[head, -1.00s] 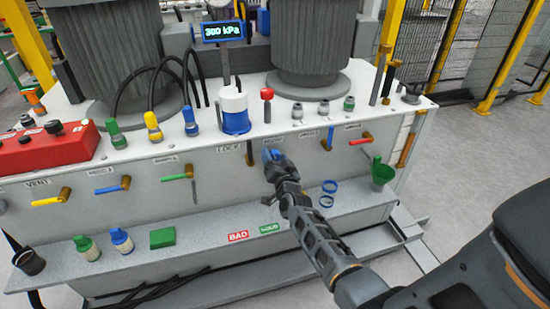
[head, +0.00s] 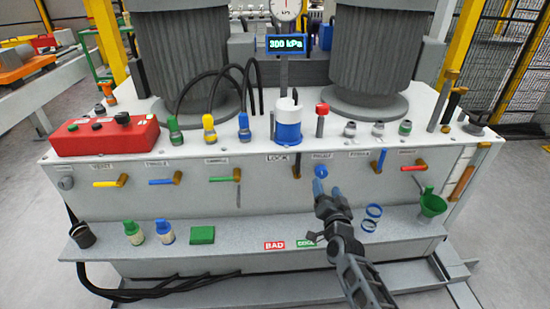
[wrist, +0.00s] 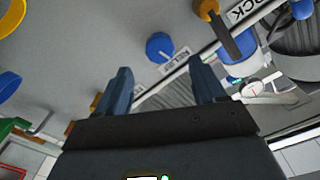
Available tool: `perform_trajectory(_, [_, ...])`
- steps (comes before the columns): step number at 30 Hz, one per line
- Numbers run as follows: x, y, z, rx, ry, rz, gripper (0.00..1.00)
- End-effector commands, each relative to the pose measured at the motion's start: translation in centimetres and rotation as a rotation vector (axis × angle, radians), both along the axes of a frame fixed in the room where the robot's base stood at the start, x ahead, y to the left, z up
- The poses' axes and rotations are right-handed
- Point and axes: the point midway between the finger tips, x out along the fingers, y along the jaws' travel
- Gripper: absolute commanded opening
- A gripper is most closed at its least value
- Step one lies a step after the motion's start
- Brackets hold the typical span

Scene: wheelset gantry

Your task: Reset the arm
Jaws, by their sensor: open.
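My gripper (head: 325,189) is in front of the white panel, just below a small blue round knob (head: 321,171). In the wrist view the two blue-grey fingers of my gripper (wrist: 160,92) are spread apart with nothing between them. The blue knob (wrist: 160,46) shows beyond the fingertips, apart from them. My arm reaches up from the lower right in the head view.
A shelf (head: 230,258) below the panel holds small bottles, a green box (head: 202,235), blue rings (head: 372,217) and a green funnel (head: 432,204). Coloured lever handles line the panel. A red box (head: 105,134) and a blue-white canister (head: 288,124) stand on top.

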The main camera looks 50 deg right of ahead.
Motion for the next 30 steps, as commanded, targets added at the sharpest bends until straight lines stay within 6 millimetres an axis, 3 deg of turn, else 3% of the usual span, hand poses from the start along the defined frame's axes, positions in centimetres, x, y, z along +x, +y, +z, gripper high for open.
perform_trajectory(7, [0.0,0.3,-0.1,0.000,0.003,0.005,0.70])
perform_trajectory(10, [-0.1,2.4,-0.4,-0.002,0.019,0.032,0.70])
perform_trajectory(14, [-1.0,8.2,-0.8,-0.012,0.066,0.112,0.70])
perform_trajectory(20, [-4.6,18.6,-0.1,-0.056,0.163,0.277,0.70])
perform_trajectory(24, [-8.1,24.5,1.5,-0.099,0.231,0.394,0.70])
perform_trajectory(30, [-13.6,30.9,5.1,-0.175,0.326,0.564,0.70])
